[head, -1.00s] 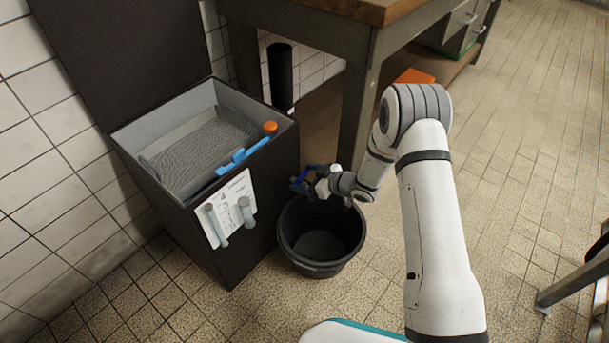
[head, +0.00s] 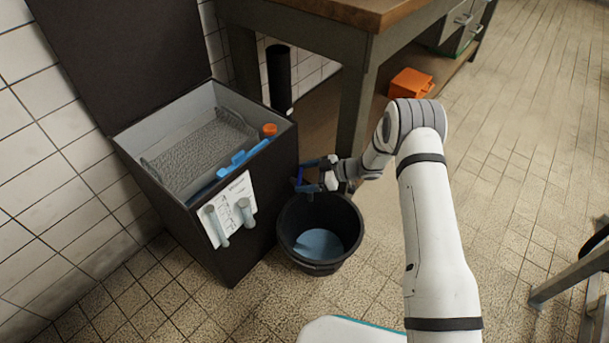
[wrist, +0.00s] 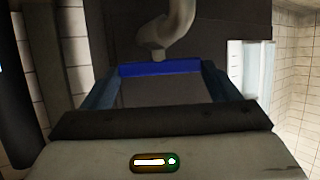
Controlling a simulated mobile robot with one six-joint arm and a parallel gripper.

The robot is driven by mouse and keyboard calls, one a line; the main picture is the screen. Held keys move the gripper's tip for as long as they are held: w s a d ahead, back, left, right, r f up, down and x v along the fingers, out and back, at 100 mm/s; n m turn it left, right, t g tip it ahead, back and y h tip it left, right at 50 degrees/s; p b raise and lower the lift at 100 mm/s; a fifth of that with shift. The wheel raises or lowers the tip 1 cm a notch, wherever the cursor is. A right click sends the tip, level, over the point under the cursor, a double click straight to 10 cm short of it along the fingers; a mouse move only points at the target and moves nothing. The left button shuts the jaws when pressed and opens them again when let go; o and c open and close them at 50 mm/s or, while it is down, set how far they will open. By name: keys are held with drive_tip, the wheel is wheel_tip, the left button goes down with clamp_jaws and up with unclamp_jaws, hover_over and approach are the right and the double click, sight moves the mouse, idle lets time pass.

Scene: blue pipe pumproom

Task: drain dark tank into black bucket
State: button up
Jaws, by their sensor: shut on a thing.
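The dark tank (head: 262,205) stands against the tiled wall with its lid raised; a mesh basket (head: 200,150) shows inside. The black bucket (head: 300,262) stands on the floor at the tank's right side. Pale bluish liquid (head: 319,244) covers its bottom. My gripper (head: 308,175) is above the bucket's far rim, beside the tank's right face. In the wrist view it is shut on a blue handle (wrist: 160,68) that spans between the fingertips. A grey curved pipe (wrist: 178,25) shows just beyond the handle, against the dark tank wall. Any stream into the bucket cannot be made out.
A workbench (head: 345,55) stands behind, with its leg close to my forearm. An orange box (head: 410,82) is on its lower shelf. A black cylinder (head: 279,75) stands behind the tank. A metal frame (head: 570,280) is at the right edge; the floor between is clear.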

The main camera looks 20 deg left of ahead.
drive_tip(key=shift+w+d+r, duration=0.1)
drive_tip(key=shift+w+r, duration=0.05)
drive_tip(key=shift+w, duration=0.25)
drive_tip(key=o, duration=0.6)
drive_tip(key=shift+o, duration=1.4)
drive_tip(key=shift+s, duration=0.2)
wheel_tip(320, 180, up, 10)
drive_tip(key=p, duration=0.4)
